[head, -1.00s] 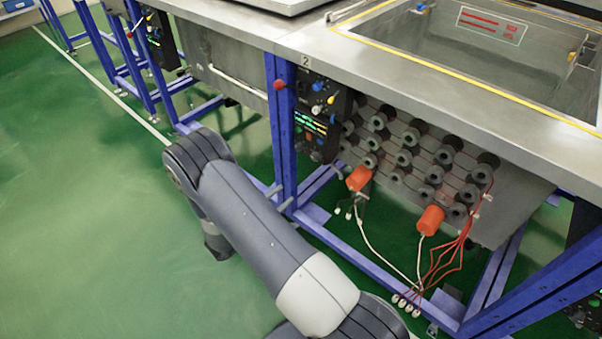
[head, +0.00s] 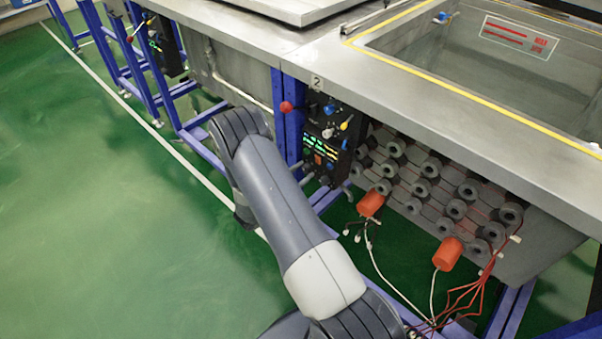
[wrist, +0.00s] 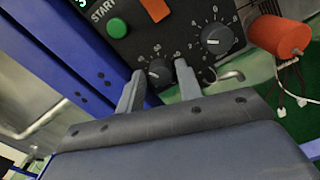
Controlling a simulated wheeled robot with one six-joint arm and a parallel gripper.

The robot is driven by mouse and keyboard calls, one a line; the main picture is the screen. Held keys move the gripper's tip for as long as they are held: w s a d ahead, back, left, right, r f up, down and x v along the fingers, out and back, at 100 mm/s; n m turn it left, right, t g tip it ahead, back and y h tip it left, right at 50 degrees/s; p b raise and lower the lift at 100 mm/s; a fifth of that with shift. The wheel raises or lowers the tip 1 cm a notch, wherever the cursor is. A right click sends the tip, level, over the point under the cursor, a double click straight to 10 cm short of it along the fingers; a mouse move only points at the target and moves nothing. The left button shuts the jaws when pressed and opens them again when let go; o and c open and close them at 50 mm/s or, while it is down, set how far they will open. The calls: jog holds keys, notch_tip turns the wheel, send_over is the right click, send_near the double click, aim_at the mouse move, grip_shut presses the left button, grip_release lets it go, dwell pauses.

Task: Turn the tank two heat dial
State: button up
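The tank two control panel (head: 327,143) hangs on the frame under the plate marked 2 in the head view. In the wrist view its lower part (wrist: 194,20) shows two black dials with white scales. The smaller left dial (wrist: 158,71) lies between my fingertips as seen there; the larger right dial (wrist: 217,38) is beyond the right finger. Which is the heat dial cannot be read. My gripper (wrist: 159,70) is open, its fingers apart on either side of the left dial; contact is not clear.
A blue post (head: 292,125) stands left of the panel. Orange cylinders (head: 370,204) with wires are at right. Green floor (head: 100,220) is open at left.

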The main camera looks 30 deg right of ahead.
jog(key=c, duration=0.7)
jog(key=shift+f+m+b, duration=0.15)
jog(key=shift+m+b, duration=0.15)
jog(key=shift+b, duration=0.25)
jog(key=m+b, duration=0.2)
jog(key=b, duration=0.2)
jog(key=shift+f+m, duration=0.2)
jog(key=shift+m, duration=0.2)
jog(key=m+b, duration=1.2)
jog(key=b, duration=0.8)
jog(key=shift+s+m, duration=0.15)
jog(key=shift+m, duration=0.15)
jog(key=shift+r+b, duration=0.15)
jog(key=shift+b, duration=0.15)
